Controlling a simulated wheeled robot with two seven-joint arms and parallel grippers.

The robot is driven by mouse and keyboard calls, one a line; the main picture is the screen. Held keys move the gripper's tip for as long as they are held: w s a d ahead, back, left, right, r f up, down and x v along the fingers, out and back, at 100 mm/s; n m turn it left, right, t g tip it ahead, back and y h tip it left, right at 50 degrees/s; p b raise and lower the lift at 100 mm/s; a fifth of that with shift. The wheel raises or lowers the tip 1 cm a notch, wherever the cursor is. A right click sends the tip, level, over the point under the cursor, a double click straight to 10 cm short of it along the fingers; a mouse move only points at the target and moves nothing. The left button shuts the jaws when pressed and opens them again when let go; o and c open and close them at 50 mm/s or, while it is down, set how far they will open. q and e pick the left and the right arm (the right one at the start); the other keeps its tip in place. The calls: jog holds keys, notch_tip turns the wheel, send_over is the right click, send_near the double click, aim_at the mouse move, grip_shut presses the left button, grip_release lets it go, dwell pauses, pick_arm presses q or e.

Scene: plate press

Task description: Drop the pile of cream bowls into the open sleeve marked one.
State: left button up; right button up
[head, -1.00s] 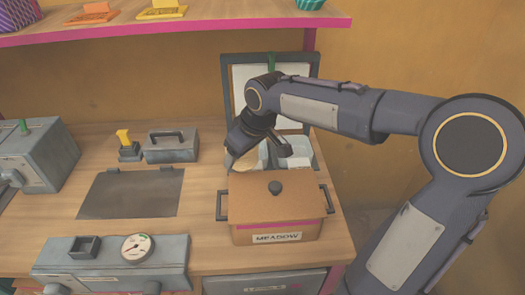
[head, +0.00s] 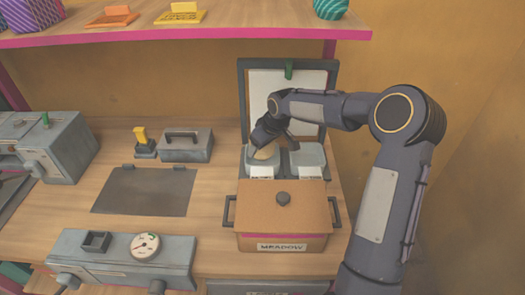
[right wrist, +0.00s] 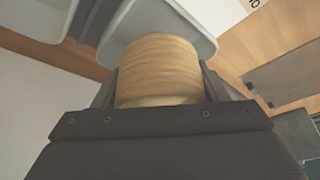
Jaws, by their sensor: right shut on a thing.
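My right gripper (head: 264,147) is shut on the pile of cream bowls (head: 265,153), whose pale edge shows below the fingers. In the right wrist view the pile (right wrist: 158,68) is a tan, ribbed stack between the two dark fingers, beside and partly in front of a pale grey rim. Two grey sleeves stand side by side behind the brown box: a left one (head: 258,167) and a right one (head: 308,158). The pile is over the left sleeve; I cannot tell whether it is inside. The sleeves' front labels are too small to read. My left gripper is out of view.
The lidded brown box marked MEADOW (head: 283,222) stands in front of the sleeves. An upright framed board (head: 312,95) with a green clip stands behind them. A dark plate (head: 143,191), a grey handled block (head: 185,146) and a gauge unit (head: 122,262) are to the left.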

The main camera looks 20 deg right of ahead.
aim_at(262, 153)
jog(key=shift+w+f, duration=0.2)
jog(key=shift+f, duration=0.05)
jog(key=shift+w+d+f, duration=0.1)
jog(key=shift+f, duration=1.55)
jog(key=shift+f, duration=0.15)
jog(key=o, duration=0.8)
